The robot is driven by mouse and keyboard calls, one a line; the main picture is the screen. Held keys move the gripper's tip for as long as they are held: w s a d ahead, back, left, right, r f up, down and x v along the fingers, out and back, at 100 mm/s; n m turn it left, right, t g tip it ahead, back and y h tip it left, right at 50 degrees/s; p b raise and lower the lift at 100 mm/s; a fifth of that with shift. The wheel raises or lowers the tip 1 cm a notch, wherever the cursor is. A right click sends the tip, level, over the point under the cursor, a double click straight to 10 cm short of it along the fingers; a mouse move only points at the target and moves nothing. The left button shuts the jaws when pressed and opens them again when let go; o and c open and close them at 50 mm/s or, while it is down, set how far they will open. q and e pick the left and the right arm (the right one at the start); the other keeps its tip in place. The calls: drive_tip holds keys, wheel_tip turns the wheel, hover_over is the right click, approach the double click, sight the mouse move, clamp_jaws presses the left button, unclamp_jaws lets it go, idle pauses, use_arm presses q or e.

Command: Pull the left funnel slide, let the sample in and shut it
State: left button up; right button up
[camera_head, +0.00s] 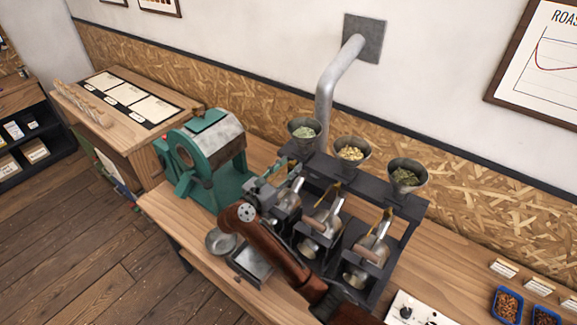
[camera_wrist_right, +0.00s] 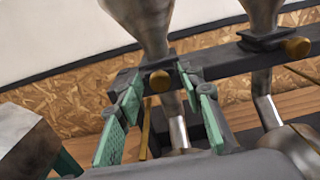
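The left funnel (camera_head: 305,133) holds pale green beans at the left end of a dark rack (camera_head: 385,190). Its cone (camera_wrist_right: 142,25) also shows in the wrist view, with the round brass knob of its slide (camera_wrist_right: 160,81) below it. My right gripper (camera_head: 268,180) is in front of the left funnel. In the wrist view its teal-padded fingers (camera_wrist_right: 160,100) are open, one to each side of the knob, with gaps between. How deep the knob sits between them is hard to tell. My left gripper is not in view.
The middle slide's knob (camera_wrist_right: 296,47) is close on the right. A green roaster (camera_head: 205,155) stands left of my gripper. A metal tray (camera_head: 251,266) lies near the bench's front edge.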

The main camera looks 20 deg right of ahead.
drive_tip(key=shift+w+f, duration=0.15)
clamp_jaws()
idle(0.4)
